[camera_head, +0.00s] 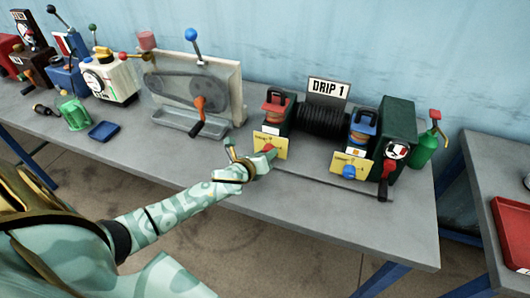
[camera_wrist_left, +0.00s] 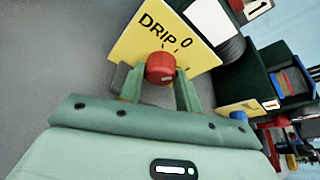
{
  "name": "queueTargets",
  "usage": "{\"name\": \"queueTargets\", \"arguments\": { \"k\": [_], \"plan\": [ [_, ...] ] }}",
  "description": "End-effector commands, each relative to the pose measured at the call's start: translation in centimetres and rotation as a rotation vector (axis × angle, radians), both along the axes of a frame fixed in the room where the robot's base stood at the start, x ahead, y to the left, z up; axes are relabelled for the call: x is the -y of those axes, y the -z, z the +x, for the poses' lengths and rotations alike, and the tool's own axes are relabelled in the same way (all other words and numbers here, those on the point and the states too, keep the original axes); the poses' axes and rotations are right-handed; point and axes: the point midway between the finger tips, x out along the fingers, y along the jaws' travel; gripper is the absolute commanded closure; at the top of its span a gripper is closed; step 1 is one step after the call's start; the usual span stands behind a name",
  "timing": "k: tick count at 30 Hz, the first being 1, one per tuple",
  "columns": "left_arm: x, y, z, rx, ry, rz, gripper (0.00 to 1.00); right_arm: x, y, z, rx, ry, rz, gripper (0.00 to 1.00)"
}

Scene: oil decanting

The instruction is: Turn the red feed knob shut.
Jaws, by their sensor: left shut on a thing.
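The red feed knob (camera_head: 269,148) sits on a yellow plate (camera_head: 284,144) at the front of the left-hand unit on the bench. In the left wrist view the red knob (camera_wrist_left: 160,68) shows from close up, on a yellow plate (camera_wrist_left: 121,48) marked "DRIP" and "0". My left gripper (camera_head: 262,157) reaches the knob from the front left. In the wrist view the fingers of this gripper (camera_wrist_left: 160,84) stand on both sides of the knob, shut on it. The knob's exact turn angle is hard to read. My right gripper is in neither view.
A "DRIP 1" sign (camera_head: 327,90) stands above a black ribbed drum (camera_head: 323,121). A blue knob (camera_head: 349,171) on a second yellow plate lies to the right. A machine with an orange crank (camera_head: 199,104) stands to the left. The front bench strip (camera_head: 330,214) is clear.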

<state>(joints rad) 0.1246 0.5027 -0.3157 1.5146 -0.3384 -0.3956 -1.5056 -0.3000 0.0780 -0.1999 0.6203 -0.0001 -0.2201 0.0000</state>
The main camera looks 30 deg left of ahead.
Motion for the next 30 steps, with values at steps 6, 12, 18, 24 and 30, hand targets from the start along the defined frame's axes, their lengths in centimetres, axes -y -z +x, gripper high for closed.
{"name": "queueTargets", "arguments": {
  "k": [6, 12, 18, 24, 30],
  "plan": [
    [-0.2, 0.3, 0.0, 0.044, -0.001, -0.186, 0.89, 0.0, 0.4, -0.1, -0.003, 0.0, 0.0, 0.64],
    [-0.3, 0.4, -0.1, 0.078, -0.003, -0.328, 0.89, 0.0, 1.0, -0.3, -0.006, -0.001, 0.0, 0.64],
    [-0.3, 0.4, -0.1, 0.101, -0.003, -0.426, 0.89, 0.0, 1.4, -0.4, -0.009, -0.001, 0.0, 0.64],
    [-0.3, 0.4, -0.1, 0.113, -0.003, -0.476, 0.89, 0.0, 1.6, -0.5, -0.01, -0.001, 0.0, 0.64],
    [-0.3, 0.3, -0.1, 0.117, -0.002, -0.492, 0.89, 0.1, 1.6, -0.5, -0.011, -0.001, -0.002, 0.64]
  ]
}}
